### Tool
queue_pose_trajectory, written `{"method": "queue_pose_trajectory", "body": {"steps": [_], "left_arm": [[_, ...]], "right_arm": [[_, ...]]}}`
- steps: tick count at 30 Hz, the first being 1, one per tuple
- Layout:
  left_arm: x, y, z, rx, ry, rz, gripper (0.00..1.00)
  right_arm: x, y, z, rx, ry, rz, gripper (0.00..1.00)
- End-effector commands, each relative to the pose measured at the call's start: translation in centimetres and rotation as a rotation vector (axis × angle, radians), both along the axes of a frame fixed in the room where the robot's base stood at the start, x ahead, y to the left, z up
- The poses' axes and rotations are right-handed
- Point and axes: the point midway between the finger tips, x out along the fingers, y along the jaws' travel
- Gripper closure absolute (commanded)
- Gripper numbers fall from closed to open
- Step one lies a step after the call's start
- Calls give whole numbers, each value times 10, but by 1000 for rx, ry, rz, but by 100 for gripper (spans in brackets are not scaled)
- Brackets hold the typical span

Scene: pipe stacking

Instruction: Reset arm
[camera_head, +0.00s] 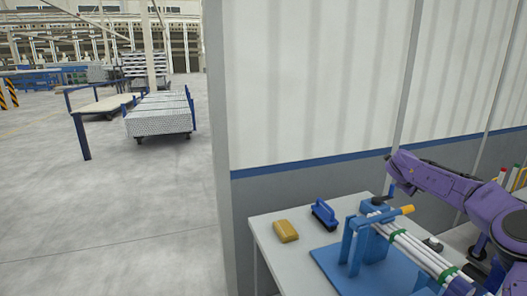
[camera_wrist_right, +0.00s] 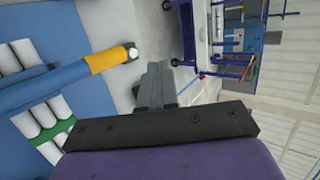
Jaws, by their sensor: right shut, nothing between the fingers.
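My right arm comes in from the right in the head view, and its dark gripper (camera_head: 380,199) hangs above the table, just behind the blue pipe rack (camera_head: 352,243). In the right wrist view the fingers (camera_wrist_right: 158,72) are together and empty. White pipes (camera_head: 413,247) lie side by side in the rack; they also show at the left of the right wrist view (camera_wrist_right: 27,55). A blue bar with an orange end (camera_head: 400,211) crosses over the pipes, close to the gripper but apart from it in the wrist view. My left gripper is not in view.
A yellow block (camera_head: 286,231) and a blue brush-like tool (camera_head: 324,214) lie on the white table (camera_head: 268,247) left of the rack. A partition wall (camera_head: 300,90) stands behind. Open floor (camera_head: 110,220) and a loaded cart (camera_head: 158,122) are at left.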

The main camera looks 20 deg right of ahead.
Motion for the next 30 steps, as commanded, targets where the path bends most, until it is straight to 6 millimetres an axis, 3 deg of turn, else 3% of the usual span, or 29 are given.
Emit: {"method": "queue_pose_trajectory", "body": {"steps": [3, 6, 9, 23, 30], "left_arm": [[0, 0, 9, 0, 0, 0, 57], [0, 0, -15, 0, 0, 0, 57], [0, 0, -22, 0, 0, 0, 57], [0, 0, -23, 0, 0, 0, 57], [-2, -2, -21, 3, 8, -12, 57]], "right_arm": [[5, 0, -25, 0, 6, 1, 100], [3, -4, -53, 3, 2, -7, 100], [3, -7, -62, 4, 3, -11, 100], [1, -9, -64, 5, 5, -14, 100], [12, 8, -61, -23, 32, 26, 100]]}}
